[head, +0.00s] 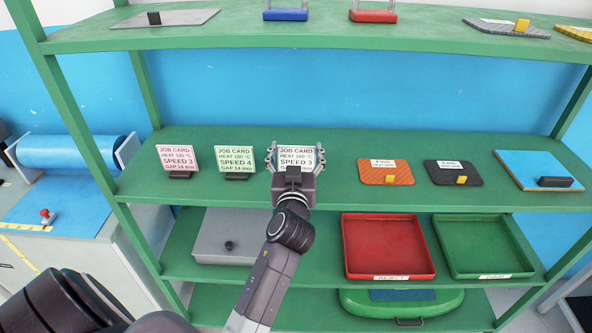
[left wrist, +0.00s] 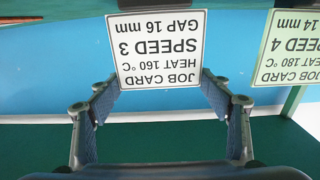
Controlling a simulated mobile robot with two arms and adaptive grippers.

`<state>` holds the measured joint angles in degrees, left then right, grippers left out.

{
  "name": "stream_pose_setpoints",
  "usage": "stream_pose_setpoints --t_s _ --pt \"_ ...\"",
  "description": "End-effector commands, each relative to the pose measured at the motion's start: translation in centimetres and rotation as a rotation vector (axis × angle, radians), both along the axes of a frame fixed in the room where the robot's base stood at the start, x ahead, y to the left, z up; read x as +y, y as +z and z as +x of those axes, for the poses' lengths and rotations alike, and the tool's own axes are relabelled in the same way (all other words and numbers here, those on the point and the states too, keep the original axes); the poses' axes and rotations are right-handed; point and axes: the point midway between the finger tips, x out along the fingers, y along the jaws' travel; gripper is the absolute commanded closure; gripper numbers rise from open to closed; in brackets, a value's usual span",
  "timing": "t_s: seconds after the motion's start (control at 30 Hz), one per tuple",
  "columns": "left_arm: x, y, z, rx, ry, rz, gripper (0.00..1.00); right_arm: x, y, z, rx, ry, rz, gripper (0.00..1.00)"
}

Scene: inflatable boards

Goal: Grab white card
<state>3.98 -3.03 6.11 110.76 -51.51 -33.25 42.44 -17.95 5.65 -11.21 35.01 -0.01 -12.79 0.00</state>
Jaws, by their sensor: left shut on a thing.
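The white card (head: 296,153) stands upright at the middle shelf, printed with job card text and "SPEED 3". My left gripper (head: 296,160) is in front of it, with a finger at each side edge, shut on the card. In the left wrist view the white card (left wrist: 160,48) appears upside down between the two fingers (left wrist: 160,88) and reads heat 160 °C, speed 3, gap 16 mm. The gripper body hides the card's lower part in the head view. My right gripper is not in view.
A pale green card (head: 234,158) and a pink card (head: 178,158) stand to the left on the green middle shelf (head: 345,195). Orange (head: 386,172) and black (head: 452,172) pads and a blue board (head: 538,170) lie right. Red (head: 388,245) and green (head: 484,245) trays sit below.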

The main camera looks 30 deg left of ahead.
Motion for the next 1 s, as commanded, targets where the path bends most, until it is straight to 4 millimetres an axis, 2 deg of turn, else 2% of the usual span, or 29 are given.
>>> stream_pose_setpoints --t_s 0.03,0.2,0.37,0.57,0.67,0.77,1.0 --pt "0.1 -0.6 0.0 0.011 0.002 -0.005 0.53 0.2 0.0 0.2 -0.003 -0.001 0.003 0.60" --pt "0.1 -0.8 -0.1 0.013 0.003 -0.007 0.68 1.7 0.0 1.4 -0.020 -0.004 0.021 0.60" --pt "0.1 -0.9 -0.1 0.017 0.003 -0.009 0.68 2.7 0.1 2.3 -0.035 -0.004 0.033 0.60" --pt "0.1 -0.3 -0.1 0.016 0.006 -0.010 0.68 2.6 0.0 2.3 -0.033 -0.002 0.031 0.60" --pt "0.1 0.8 -0.1 0.013 0.006 -0.009 0.68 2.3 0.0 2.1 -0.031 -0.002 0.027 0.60" --pt "0.1 2.9 0.0 0.007 0.003 -0.008 0.68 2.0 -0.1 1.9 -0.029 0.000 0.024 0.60" --pt "0.0 10.1 0.0 -0.004 0.002 -0.006 0.68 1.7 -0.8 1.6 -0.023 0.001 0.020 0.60"
